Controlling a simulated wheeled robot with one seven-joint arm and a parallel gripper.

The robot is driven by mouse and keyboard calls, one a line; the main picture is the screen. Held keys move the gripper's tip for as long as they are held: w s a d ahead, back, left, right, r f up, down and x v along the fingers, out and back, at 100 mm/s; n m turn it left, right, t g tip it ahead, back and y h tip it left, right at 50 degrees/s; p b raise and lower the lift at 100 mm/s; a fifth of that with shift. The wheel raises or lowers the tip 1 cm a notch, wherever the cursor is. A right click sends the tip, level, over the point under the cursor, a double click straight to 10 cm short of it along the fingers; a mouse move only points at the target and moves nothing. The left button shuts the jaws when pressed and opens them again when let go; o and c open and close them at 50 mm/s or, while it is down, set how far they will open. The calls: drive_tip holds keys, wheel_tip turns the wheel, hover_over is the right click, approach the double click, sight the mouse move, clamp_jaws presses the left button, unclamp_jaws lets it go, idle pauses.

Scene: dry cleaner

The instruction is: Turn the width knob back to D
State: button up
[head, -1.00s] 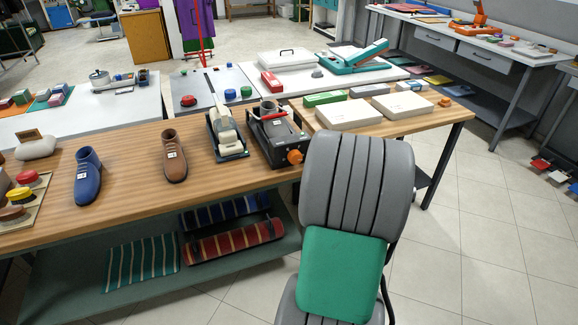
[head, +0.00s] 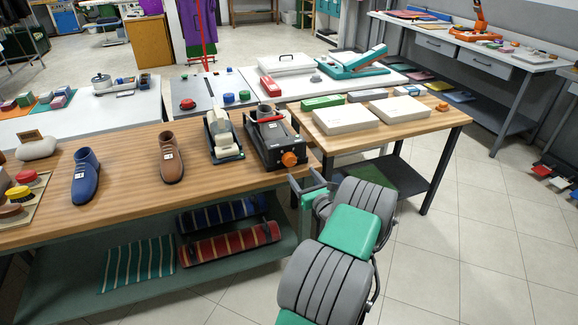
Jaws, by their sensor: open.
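A dark machine (head: 268,138) stands at the right end of the wooden workbench, with a grey cylinder and a red handle on top. Its orange knob (head: 289,158) faces the front right. Any letters around the knob are too small to read. My gripper (head: 304,175) is open and empty, just in front of and slightly right of the knob, apart from it in the picture. My grey and green arm reaches up to it from the lower right.
A blue shoe (head: 86,178), a brown shoe (head: 172,160) and a cream-and-black device (head: 222,138) stand left of the machine. A side table holds white boxes (head: 346,118). Striped rolls (head: 232,243) lie on the shelf below.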

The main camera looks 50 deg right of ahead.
sight(291, 163)
drive_tip(key=shift+m, duration=0.4)
drive_tip(key=x, duration=0.8)
drive_tip(key=shift+w+a+p, duration=0.1)
drive_tip(key=shift+a+p, duration=0.15)
drive_tip(key=shift+p, duration=0.1)
drive_tip(key=shift+c, duration=0.6)
drive_tip(key=c, duration=1.2)
drive_tip(key=shift+c, duration=0.2)
